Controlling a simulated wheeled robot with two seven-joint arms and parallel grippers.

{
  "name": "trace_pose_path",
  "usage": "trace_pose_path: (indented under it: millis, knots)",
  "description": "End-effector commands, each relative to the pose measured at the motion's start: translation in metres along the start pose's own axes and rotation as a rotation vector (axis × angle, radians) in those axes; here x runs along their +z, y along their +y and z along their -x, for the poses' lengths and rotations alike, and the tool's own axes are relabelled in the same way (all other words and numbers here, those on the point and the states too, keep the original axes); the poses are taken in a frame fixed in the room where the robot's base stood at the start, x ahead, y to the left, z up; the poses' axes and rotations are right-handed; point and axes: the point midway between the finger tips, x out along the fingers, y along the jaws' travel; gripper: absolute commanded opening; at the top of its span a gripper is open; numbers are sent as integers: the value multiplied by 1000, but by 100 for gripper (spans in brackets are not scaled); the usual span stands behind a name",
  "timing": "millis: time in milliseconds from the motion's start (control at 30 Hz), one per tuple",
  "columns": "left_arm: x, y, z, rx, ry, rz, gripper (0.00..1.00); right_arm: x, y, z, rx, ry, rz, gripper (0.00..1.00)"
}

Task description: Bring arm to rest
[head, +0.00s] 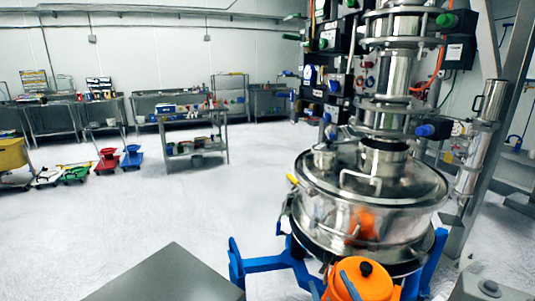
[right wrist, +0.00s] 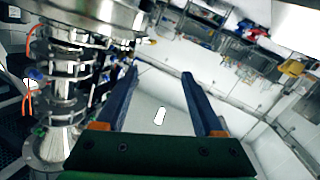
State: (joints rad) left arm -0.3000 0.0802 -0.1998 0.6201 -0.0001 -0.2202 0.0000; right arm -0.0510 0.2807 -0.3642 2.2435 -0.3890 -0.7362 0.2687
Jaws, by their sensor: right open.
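My right gripper (right wrist: 160,75) shows in the right wrist view. Its two long blue fingers stand well apart, with orange pieces at their bases and a dark green palm below. There is nothing between the fingers except distant floor and wall. In the head view I cannot clearly make out its fingertips. The steel powder sifter (head: 325,195) stands right of centre in the head view, on a blue frame (head: 265,263). Part of the sifter (right wrist: 60,85) appears to the left of the fingers in the right wrist view, apart from them. My left gripper is not in view.
A rounded orange part (head: 375,288) with a black cap is low in front of the sifter. A grey flat surface (head: 165,278) is at the bottom left. Workbenches (head: 180,105) and a cart (head: 193,146) stand behind. The pale floor (head: 160,210) between is open.

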Motion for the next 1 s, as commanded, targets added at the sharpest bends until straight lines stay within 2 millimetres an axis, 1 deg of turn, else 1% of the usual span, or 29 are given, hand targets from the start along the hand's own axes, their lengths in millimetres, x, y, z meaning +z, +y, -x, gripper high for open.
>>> trace_pose_path:
  millis: [33,67,100,167,200,267,300,367,400,467,500,533,600,667,767,800,867,900,967,1000]
  knots:
    - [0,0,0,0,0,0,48,39,-1,14,1,-155,-43,70]
    - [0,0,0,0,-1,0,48,61,-2,24,-1,-249,-63,70]
    - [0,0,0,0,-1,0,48,87,-5,38,-10,-362,-85,70]
    - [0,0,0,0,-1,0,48,120,-10,62,-30,-513,-112,70]
    - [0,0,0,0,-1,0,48,137,-14,78,-46,-602,-127,70]
    - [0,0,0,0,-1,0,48,160,-21,103,-73,-727,-145,70]
    - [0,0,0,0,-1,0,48,173,-25,120,-93,-804,-156,70]
    - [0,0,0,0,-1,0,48,189,-32,146,-126,-912,-171,70]
    - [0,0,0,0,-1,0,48,198,-37,162,-148,-978,-180,70]
    - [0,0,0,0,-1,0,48,208,-43,189,-186,-1078,-193,70]
    - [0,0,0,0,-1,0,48,214,-48,206,-212,-1140,-202,70]
    - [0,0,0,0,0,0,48,222,-51,207,-221,-1159,-201,70]
    - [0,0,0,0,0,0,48,246,-59,199,-223,-1170,-197,70]
    - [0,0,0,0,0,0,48,266,-65,196,-226,-1181,-196,70]
    - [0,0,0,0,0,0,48,302,-77,194,-234,-1203,-192,70]
    - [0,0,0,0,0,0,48,317,-82,195,-237,-1212,-191,70]
    - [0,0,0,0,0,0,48,342,-90,199,-243,-1226,-188,70]
    - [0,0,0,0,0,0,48,359,-96,204,-246,-1237,-186,70]
    - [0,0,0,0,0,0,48,388,-104,215,-253,-1257,-181,70]
    - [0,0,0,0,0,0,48,407,-110,226,-258,-1273,-178,70]
